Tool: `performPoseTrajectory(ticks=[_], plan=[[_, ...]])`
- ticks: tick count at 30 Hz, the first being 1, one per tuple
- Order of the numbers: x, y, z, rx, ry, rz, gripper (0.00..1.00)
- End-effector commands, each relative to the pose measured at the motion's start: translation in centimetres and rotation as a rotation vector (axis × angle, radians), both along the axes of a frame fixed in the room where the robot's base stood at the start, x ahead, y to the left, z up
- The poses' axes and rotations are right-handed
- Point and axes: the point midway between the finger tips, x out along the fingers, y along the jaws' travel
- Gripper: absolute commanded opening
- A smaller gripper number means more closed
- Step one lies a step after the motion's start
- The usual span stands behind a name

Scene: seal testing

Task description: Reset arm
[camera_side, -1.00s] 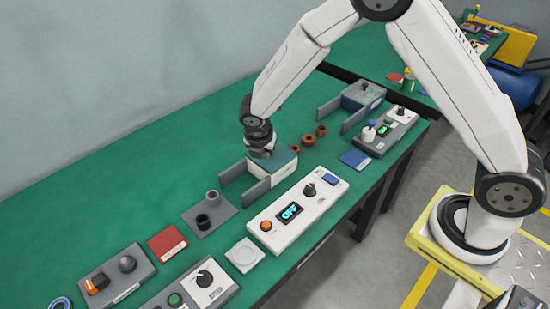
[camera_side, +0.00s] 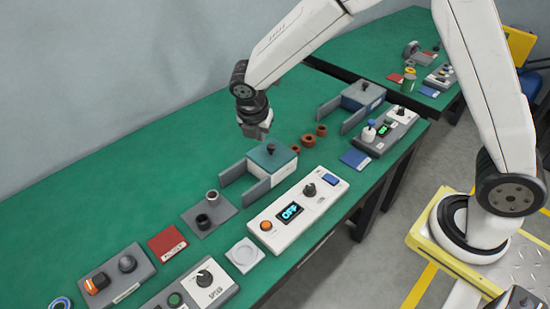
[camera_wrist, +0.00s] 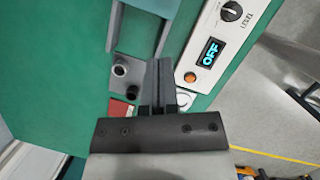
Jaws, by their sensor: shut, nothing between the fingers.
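My gripper (camera_side: 258,133) is in the air above the green table, up and to the left of a grey clamp fixture (camera_side: 262,170) with a teal top and a dark knob. It is apart from the fixture. In the wrist view my gripper (camera_wrist: 159,64) points down with its fingers together and nothing between them. A white control box (camera_side: 297,214) with a display reading OFF stands in front of the fixture; it also shows in the wrist view (camera_wrist: 192,68).
Several brown rings (camera_side: 307,141) lie right of the fixture. A second fixture (camera_side: 362,96) and a grey control box (camera_side: 388,132) stand farther right. A grey plate with two cylinders (camera_side: 208,213) and a red pad (camera_side: 167,244) lie left. The back left of the table is clear.

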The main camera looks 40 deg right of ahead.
Motion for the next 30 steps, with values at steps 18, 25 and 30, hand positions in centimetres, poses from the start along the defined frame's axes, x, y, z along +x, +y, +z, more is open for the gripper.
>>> performPoseTrajectory(ticks=[18, 25, 30], plan=[[-6.9, -4.1, 1.3, 0.258, -0.161, -0.802, 0.00], [-10.8, -5.8, 1.7, 0.380, -0.234, -1.255, 0.00], [-13.7, -6.9, 1.7, 0.460, -0.282, -1.585, 0.00]])
